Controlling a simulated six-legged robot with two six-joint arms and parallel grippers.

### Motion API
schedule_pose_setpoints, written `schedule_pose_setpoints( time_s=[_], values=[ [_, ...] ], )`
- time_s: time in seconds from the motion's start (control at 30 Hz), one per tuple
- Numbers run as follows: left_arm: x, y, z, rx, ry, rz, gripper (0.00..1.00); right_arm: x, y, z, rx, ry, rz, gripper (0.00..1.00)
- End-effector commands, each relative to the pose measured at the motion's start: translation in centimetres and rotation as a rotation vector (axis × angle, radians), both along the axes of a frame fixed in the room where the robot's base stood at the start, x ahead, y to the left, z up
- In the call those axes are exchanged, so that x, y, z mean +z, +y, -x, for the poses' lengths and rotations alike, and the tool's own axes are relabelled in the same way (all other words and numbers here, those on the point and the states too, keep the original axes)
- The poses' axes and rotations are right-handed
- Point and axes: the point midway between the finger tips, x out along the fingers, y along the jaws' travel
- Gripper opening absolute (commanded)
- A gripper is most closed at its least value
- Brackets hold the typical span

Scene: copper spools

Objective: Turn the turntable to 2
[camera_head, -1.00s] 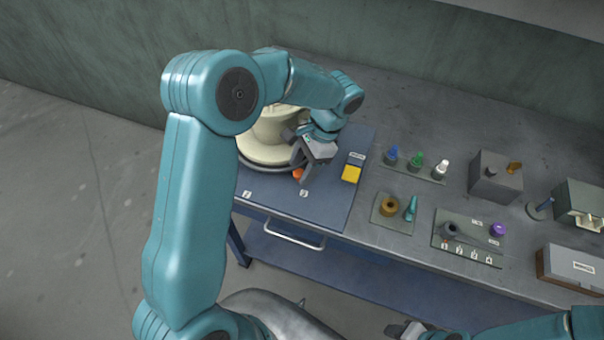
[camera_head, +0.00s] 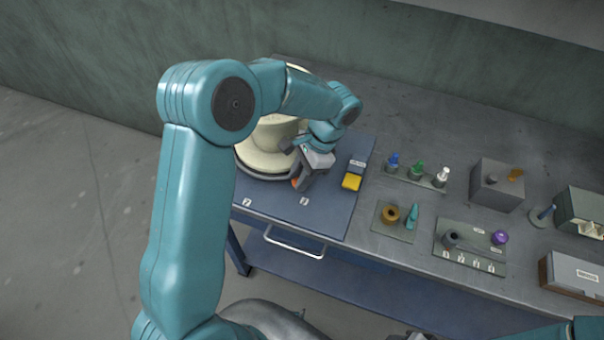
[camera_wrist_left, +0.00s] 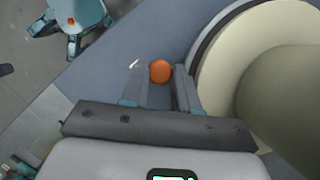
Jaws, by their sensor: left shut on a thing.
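The turntable (camera_head: 262,161) is a cream disc with a dark rim and a thick cream column. It stands on the blue mat at the left of the bench, partly behind my left arm. An orange knob (camera_head: 295,184) is at its front edge. My left gripper (camera_head: 302,184) is shut on the knob, which also shows between the grey fingers in the left wrist view (camera_wrist_left: 160,71). Two small white number labels, a left one (camera_head: 247,202) and a right one (camera_head: 304,201), lie in front of the turntable; their digits are hard to read. My right gripper (camera_head: 415,336) barely shows at the bottom edge.
A yellow block (camera_head: 352,181) lies right of my left gripper. Further right are coloured pegs (camera_head: 418,168), a plate with a copper ring (camera_head: 391,214), a numbered plate (camera_head: 450,260) and grey boxes (camera_head: 497,184). The front of the blue mat (camera_head: 325,222) is clear.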

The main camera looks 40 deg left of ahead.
Motion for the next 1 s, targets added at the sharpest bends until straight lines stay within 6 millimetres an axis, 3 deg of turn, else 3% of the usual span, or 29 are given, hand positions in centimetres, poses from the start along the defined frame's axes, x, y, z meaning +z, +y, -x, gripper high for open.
schedule_pose_setpoints(
  time_s=[1.0],
  values=[
    [0.0, 5.2, 5.4, -0.472, 0.003, -0.002, 0.00, -1.8, 0.0, 0.0, 0.000, 0.000, 0.000, 0.46]
  ],
)
